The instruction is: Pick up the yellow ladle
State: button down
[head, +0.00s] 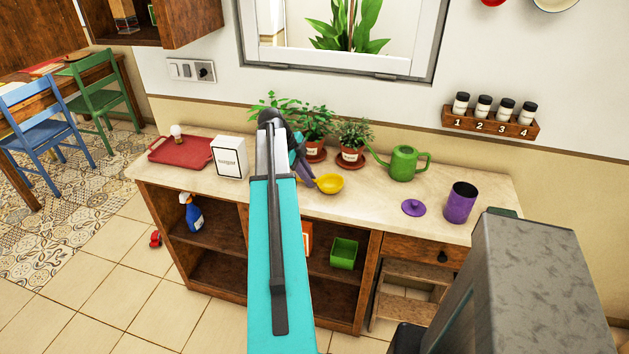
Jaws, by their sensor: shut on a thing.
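The yellow ladle (330,183) shows its rounded bowl over the countertop, just right of my arm. The rest of the ladle is hidden behind my gripper and arm. My gripper (305,172) is at the far end of my teal arm, at the left side of the ladle's bowl, and is shut on the ladle. My arm covers most of the gripper, so the exact grip is hidden. I cannot tell whether the ladle touches the counter.
Potted plants (313,150) stand close behind my gripper. A sugar box (229,158) and red tray (180,149) are left. A green watering can (404,163), purple lid (413,208) and purple canister (460,203) are right. The counter's front middle-right is clear.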

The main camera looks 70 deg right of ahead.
jog(key=shift+r, duration=0.15)
jog(key=shift+r+b, duration=0.65)
jog(key=shift+r, duration=0.75)
jog(key=shift+a+r, duration=0.15)
jog(key=shift+a, duration=0.1)
jog(key=a+r+b, duration=0.1)
jog(key=a+b, duration=0.2)
jog(key=a, duration=1.2)
jog(key=shift+a+r, duration=0.25)
jog(key=shift+r, duration=0.05)
